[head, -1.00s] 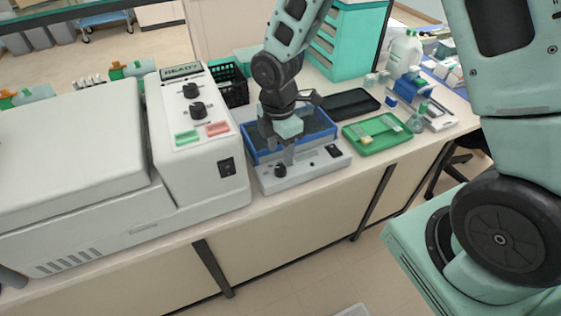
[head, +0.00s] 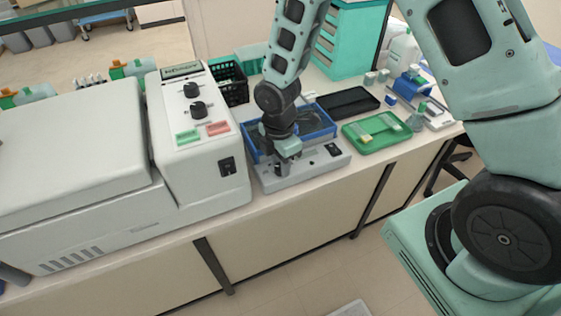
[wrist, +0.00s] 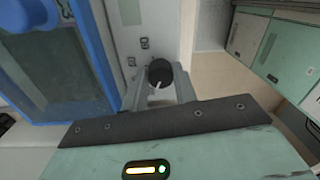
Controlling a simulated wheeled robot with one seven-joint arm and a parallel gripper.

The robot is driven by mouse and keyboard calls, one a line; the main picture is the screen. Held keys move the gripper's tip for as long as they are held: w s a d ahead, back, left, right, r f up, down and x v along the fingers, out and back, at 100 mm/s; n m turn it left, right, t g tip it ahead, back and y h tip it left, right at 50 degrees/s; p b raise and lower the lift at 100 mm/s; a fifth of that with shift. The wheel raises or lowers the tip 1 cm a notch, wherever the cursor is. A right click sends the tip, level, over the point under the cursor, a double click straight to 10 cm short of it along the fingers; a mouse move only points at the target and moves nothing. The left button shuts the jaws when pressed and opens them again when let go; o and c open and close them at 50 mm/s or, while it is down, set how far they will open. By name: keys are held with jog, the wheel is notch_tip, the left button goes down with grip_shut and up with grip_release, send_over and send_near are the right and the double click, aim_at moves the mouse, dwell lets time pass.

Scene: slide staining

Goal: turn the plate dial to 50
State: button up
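The plate dial is a round black knob with a pale pointer line; in the wrist view the dial (wrist: 159,73) sits on the light front panel of the plate unit, beside its blue-rimmed basin (wrist: 98,60). My gripper (wrist: 159,92) is open, its two grey fingers apart with the dial in line with the gap between them. I cannot tell whether they touch it. In the head view my gripper (head: 281,168) is low over the front panel of the plate unit (head: 318,168) and largely covers the dial. The scale marks are too small to read.
A large white machine (head: 185,110) with two black knobs stands close to the left. A black switch (head: 333,149) is on the plate unit's right. A green tray (head: 377,133) with slides and a black tray (head: 347,102) lie to the right.

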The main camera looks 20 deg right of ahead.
jog(key=shift+m, duration=0.4)
jog(key=m+b, duration=0.1)
jog(key=m, duration=0.3)
jog(key=m+b, duration=0.1)
jog(key=m, duration=0.3)
jog(key=shift+y, duration=0.3)
jog(key=m, duration=0.5)
jog(key=shift+s+b, duration=0.1)
jog(key=shift+b, duration=0.3)
jog(key=shift+m, duration=1.8)
jog(key=shift+t, duration=0.3)
jog(key=o, duration=1)
